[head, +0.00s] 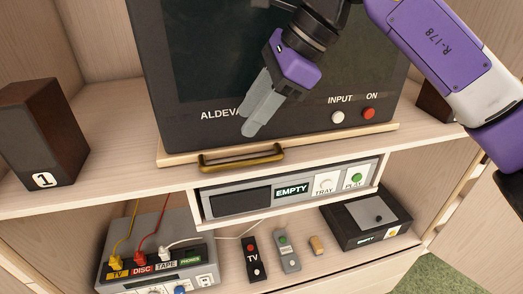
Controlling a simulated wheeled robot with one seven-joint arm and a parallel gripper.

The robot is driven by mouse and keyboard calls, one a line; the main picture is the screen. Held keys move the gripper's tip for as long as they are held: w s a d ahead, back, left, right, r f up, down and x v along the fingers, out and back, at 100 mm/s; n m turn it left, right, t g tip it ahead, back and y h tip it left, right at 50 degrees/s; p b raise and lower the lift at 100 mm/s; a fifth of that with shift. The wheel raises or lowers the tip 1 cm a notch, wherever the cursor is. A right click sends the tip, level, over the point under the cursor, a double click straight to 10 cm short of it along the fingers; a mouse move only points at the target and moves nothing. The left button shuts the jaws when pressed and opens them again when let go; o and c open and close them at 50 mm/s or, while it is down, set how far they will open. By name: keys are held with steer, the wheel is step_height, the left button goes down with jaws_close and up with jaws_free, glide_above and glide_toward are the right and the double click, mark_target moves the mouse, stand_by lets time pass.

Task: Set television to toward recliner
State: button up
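The television (190,72) is a dark set with a white "ALDEVA..." label, partly hidden by my arm. It has a white INPUT button (338,117) and a red ON button (369,113), and its screen looks dark. It stands on a pale wooden board (345,138) with a brass handle (241,158) on the front edge. My gripper (257,117) is in front of the lower screen, above the handle and apart from it. Its grey fingers appear close together, and I cannot tell whether a gap lies between them. No recliner is in view.
Dark speakers stand left (42,135) and right (434,104). Green carpet shows at lower right.

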mark_target(249, 160)
steer(key=shift+n+h, duration=0.5)
steer(key=shift+h, duration=0.3)
steer(key=shift+w+f+p, duration=0.15)
steer(key=shift+f+p, duration=0.25)
steer(key=shift+f, duration=1.85)
steer(key=shift+w+f+p, duration=0.15)
steer(key=shift+f+p, duration=0.2)
steer(key=shift+f, duration=1.85)
steer(key=shift+a, duration=0.1)
jaws_close()
